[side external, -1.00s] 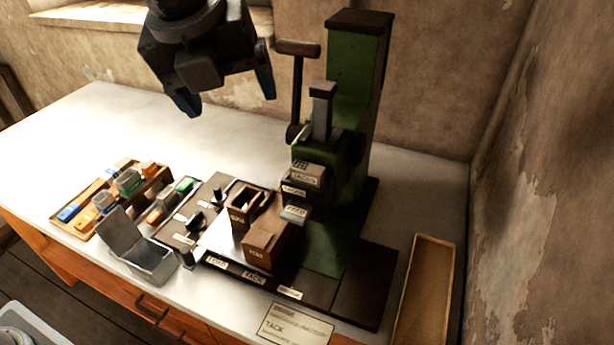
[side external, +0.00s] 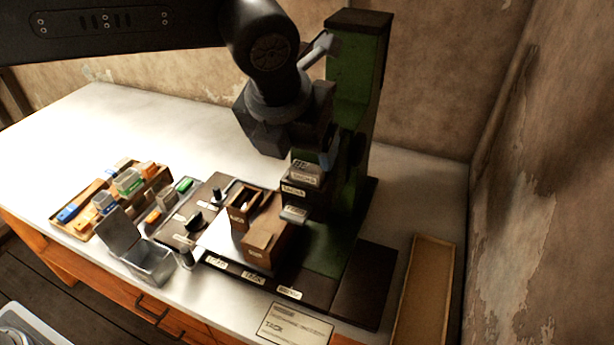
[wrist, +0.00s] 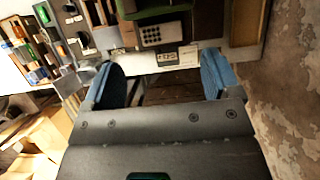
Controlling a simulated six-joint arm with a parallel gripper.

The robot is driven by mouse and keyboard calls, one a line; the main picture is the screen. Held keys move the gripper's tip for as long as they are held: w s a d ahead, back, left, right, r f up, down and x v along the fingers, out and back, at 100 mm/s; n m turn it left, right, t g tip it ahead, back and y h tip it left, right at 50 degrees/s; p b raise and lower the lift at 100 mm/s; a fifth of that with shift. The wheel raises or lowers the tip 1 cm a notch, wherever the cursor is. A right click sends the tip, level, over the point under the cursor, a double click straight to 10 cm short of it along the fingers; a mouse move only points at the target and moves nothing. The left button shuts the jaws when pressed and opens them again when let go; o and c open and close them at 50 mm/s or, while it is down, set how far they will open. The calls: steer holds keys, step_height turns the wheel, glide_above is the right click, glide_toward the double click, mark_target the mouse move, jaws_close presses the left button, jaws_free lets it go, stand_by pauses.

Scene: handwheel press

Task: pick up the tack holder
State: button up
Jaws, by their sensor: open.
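The green press (side external: 352,75) stands at the back of the bench. In front of it are an open brown box (side external: 240,218) and a closed brown block (side external: 262,242) with a small label. I cannot tell which piece is the tack holder. A front-edge label (side external: 254,278) and a paper card (side external: 292,325) read TACK. My gripper (side external: 303,160) is at the front of the press column, above the labelled blocks, open and empty. In the wrist view its two blue fingers (wrist: 162,66) are wide apart, with nothing held between them. One finger is mostly hidden in the side view.
A grey open-lidded tin (side external: 150,262) and trays of coloured pieces (side external: 110,200) stand at the left. A long shallow wooden tray (side external: 425,295) lies at the right by the wall (side external: 540,200). The back left of the bench (side external: 130,120) is clear.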

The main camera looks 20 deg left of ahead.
mark_target(305, 171)
steer(key=x, duration=0.5)
steer(key=shift+s+d+f, duration=0.1)
steer(key=shift+s, duration=0.15)
steer(key=shift+c, duration=0.4)
steer(key=c, duration=0.9)
steer(key=shift+r, duration=0.2)
steer(key=shift+c, duration=0.2)
